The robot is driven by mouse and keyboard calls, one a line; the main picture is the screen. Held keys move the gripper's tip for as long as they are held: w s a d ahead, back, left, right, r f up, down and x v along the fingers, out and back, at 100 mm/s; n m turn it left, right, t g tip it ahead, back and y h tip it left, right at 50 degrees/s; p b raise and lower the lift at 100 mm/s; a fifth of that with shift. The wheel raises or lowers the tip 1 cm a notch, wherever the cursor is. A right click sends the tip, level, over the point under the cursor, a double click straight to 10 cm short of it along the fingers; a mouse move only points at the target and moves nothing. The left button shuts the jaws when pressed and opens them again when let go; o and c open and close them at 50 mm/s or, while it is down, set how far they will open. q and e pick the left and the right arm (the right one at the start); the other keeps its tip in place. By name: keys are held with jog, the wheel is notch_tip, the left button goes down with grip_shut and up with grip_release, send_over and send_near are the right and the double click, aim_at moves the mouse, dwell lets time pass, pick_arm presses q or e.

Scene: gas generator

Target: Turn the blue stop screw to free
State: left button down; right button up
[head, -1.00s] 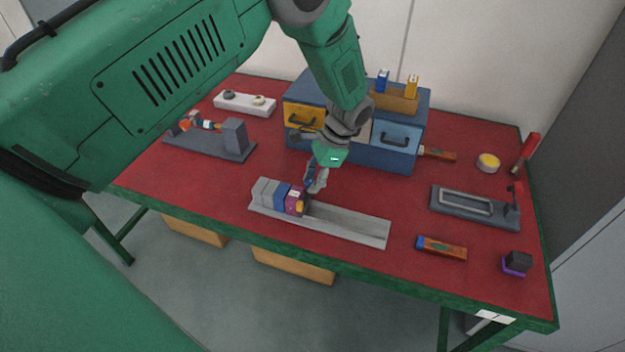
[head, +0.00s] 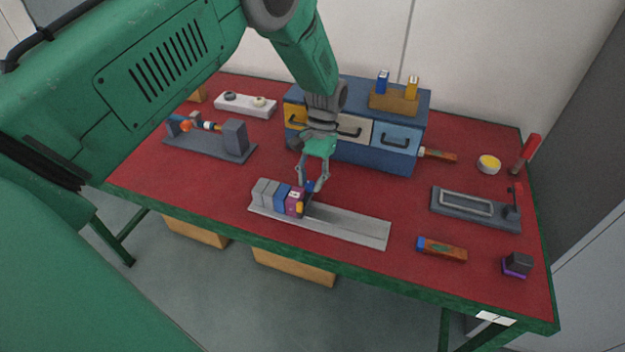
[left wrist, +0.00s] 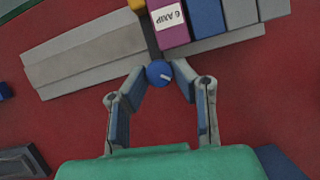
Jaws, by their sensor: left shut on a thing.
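The blue stop screw (left wrist: 159,73) is a round blue knob with a white pointer mark, seen from above in the left wrist view. The mark points to the lower right there. In the head view the screw (head: 309,186) shows as a small blue spot at the dark end stop (head: 306,203). My left gripper (left wrist: 158,72) has its fingertips on either side of the knob and is shut on it; it also shows in the head view (head: 311,187), pointing down. My right gripper is not in view.
A grey rail (head: 350,227) holds grey and blue blocks and a purple block (left wrist: 171,28) labelled "6 AMP" beside the stop; its right part is empty. A drawer cabinet (head: 365,155) stands behind. A dark fixture (head: 205,147) sits left, a brown-orange cartridge (head: 448,250) right.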

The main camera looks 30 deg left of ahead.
pick_arm(q)
jog(key=shift+w+a+r+n+t+h, duration=0.15)
jog(key=shift+n+h, duration=0.2)
jog(key=shift+n, duration=0.6)
jog(key=shift+w+a+r+n+t+h, duration=0.15)
jog(key=shift+n+h, duration=0.2)
jog(key=shift+n, duration=0.6)
jog(key=shift+d, duration=0.1)
jog(key=c, duration=1.3)
grip_release()
jog(key=shift+f, duration=0.1)
jog(key=shift+s+f, duration=0.1)
jog(key=shift+s, duration=0.05)
